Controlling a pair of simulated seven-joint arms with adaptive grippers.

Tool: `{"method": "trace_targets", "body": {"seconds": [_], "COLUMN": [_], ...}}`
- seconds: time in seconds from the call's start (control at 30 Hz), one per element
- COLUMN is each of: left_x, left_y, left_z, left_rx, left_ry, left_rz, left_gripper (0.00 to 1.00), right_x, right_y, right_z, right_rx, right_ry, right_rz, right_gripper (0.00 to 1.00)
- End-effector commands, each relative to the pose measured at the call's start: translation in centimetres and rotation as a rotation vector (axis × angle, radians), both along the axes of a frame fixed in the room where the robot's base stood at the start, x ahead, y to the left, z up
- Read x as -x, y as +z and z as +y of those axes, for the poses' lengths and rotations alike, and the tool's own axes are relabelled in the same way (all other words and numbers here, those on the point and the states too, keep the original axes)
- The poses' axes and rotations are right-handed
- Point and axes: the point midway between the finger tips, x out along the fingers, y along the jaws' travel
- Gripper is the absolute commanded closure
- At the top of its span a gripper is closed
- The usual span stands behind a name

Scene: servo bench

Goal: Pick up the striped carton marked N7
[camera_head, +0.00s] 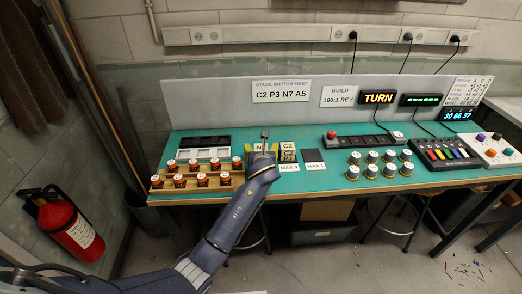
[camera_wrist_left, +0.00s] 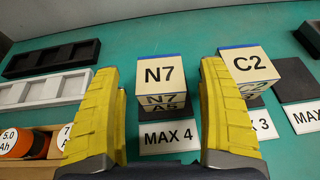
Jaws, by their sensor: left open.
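The carton marked N7 (camera_wrist_left: 160,72) has a cream top and a dark blue stripe along its far edge. Its front face also reads N7, and a partly hidden label like A5 shows below it. My left gripper (camera_wrist_left: 159,80) is open, with one yellow finger on each side of the N7 carton and visible gaps between. In the head view the gripper (camera_head: 261,154) covers much of the N7 carton. The carton marked C2 (camera_wrist_left: 249,64) stands just right of the right finger, on top of another carton. My right gripper is in neither view.
A MAX 4 card (camera_wrist_left: 168,137) lies in front of the N7 stack. Black and white trays (camera_head: 207,153) lie behind a wooden rack (camera_head: 228,182) of orange cells to the left. A dark pad (camera_head: 313,155) lies right of C2, before white-topped cylinders (camera_head: 371,170).

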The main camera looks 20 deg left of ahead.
Motion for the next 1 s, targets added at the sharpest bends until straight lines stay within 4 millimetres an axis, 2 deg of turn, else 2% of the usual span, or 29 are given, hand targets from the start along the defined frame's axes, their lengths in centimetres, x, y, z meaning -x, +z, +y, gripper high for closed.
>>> {"method": "trace_targets", "body": {"seconds": [0.17,0.47,0.9,1.0], "left_x": [-0.9,-0.99,-0.97,-0.97], "left_y": [-0.41,-0.43,-0.46,-0.47], "left_z": [0.32,0.33,0.32,0.32], "left_rx": [-0.001,-0.001,0.0,-0.001], "left_ry": [0.001,0.0,0.0,0.0], "left_rz": [0.0,0.0,0.0,0.0], "left_gripper": [0.24,0.25,0.76,0.82], "right_x": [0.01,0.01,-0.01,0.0], "right_y": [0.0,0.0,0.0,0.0], "right_z": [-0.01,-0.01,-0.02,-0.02], "right_rx": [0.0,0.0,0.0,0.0], "right_ry": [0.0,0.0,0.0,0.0], "right_rz": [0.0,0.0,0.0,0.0], "right_gripper": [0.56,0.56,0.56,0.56]}}
